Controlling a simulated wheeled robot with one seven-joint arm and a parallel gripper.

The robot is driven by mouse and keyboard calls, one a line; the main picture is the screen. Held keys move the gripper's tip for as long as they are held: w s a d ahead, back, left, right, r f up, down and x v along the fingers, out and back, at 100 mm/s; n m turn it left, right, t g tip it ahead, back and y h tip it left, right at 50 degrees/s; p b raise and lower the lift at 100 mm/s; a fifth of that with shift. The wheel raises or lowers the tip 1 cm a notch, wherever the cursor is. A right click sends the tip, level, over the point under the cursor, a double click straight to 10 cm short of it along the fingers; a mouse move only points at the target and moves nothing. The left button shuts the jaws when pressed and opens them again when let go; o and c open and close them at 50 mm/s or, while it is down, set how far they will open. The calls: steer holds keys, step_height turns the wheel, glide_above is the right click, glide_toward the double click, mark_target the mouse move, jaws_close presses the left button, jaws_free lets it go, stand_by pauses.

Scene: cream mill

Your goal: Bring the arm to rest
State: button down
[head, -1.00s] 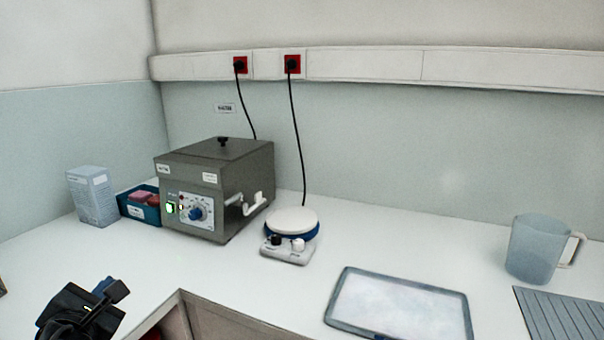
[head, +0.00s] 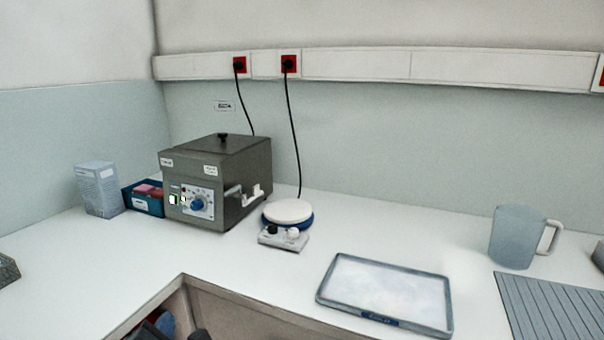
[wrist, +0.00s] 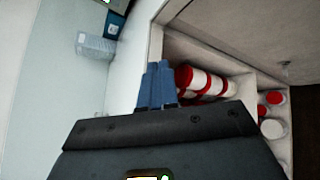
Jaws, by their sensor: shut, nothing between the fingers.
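My gripper (wrist: 157,86) shows in the wrist view, its two blue fingers together with nothing between them. It is in front of an open cabinet (wrist: 215,55) under the counter, near white containers with red bands (wrist: 205,82). In the head view, only dark and blue parts of my arm show at the bottom edge, by the counter's inner corner. The fingertips cannot be made out there.
The counter (head: 90,260) holds a grey heating unit (head: 215,180), a hot plate (head: 287,215), a framed tray (head: 385,295), a jug (head: 517,237), a ribbed grey mat (head: 550,308), a blue bin (head: 143,198) and a carton (head: 99,190). The left counter is mostly clear.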

steer(key=s+d+f+m, duration=0.2)
steer(key=d+f+m, duration=0.1)
steer(key=d+f, duration=0.65)
steer(key=s+d+f+m+g, duration=0.1)
steer(key=s+d+f+m, duration=0.25)
steer(key=s+d, duration=0.55)
steer(key=s+d+f+m, duration=0.2)
steer(key=s+d+m, duration=0.25)
steer(key=d, duration=0.85)
steer(key=s+d+r+m+h, duration=0.1)
steer(key=s+d+r+m, duration=0.3)
steer(key=s, duration=0.4)
steer(key=s+d+r+m, duration=0.1)
steer(key=s+d+m, duration=0.2)
steer(key=s+d, duration=0.4)
steer(key=s+d+r+m+t+h, duration=0.1)
steer(key=s+d+r+m+h, duration=0.1)
steer(key=s+r+m, duration=0.8)
step_height(320, 180, up, 3)
steer(key=s+d, duration=0.1)
steer(key=s, duration=0.1)
steer(key=shift+s+d+t+h, duration=0.3)
steer(key=shift+s+d+h, duration=0.1)
steer(key=shift+r, duration=0.1)
